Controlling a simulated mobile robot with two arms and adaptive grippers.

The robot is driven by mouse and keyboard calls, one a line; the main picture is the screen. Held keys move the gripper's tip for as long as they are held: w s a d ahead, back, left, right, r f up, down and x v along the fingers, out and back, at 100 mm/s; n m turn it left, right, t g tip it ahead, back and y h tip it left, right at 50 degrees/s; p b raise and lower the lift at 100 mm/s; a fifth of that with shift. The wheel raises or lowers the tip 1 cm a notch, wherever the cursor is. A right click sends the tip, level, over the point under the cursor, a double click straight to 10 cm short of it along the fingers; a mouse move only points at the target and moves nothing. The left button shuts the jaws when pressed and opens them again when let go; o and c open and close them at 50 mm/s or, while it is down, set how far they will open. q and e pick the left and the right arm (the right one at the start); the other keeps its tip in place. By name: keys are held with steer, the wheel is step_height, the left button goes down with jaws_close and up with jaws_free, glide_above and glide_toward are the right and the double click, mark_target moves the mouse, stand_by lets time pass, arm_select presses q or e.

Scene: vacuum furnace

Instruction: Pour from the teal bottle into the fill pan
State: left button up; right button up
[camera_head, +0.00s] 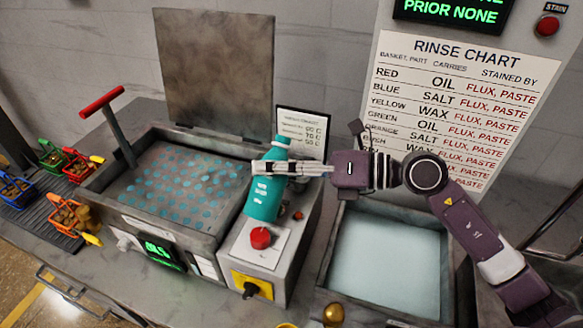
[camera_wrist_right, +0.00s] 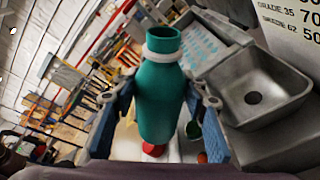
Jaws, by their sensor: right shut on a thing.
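The teal bottle (camera_head: 263,198) has a white band at its neck and white print. My right gripper (camera_head: 270,168) is shut around its upper body, over or at the control box beside the bath. The bottle leans slightly to the right in the head view. In the right wrist view the bottle (camera_wrist_right: 160,98) stands between my two fingers, its round mouth toward the camera. No stream from it shows. I cannot tell for sure which vessel is the fill pan; a bath with teal spots (camera_head: 185,185) lies left of the bottle. My left gripper is not in view.
A basin of pale liquid (camera_head: 385,262) lies to the right. The control box carries a red button (camera_head: 260,238) and a black knob (camera_head: 251,290). The raised lid (camera_head: 215,75) and a small placard (camera_head: 303,128) stand behind. Small coloured baskets (camera_head: 67,215) stand at left.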

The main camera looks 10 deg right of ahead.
steer(key=shift+r+m+p, duration=0.4)
steer(key=shift+p, duration=0.25)
steer(key=shift+s+a+r+m+y+p, duration=0.25)
steer(key=shift+m+y+p, duration=0.2)
steer(key=shift+m, duration=0.45)
steer(key=shift+r, duration=0.1)
steer(key=shift+f+m, duration=0.2)
steer(key=shift+m, duration=0.2)
steer(key=shift+s+f+m+y, duration=0.1)
steer(key=shift+f+m+y, duration=0.3)
steer(key=shift+m, duration=0.1)
steer(key=shift+w+d+f+m, duration=0.1)
steer(key=shift+w+d+m, duration=0.1)
steer(key=shift+m, duration=0.2)
steer(key=shift+s+a, duration=0.15)
steer(key=shift+a, duration=0.1)
steer(key=shift+f+m, duration=0.1)
steer(key=shift+m, duration=0.2)
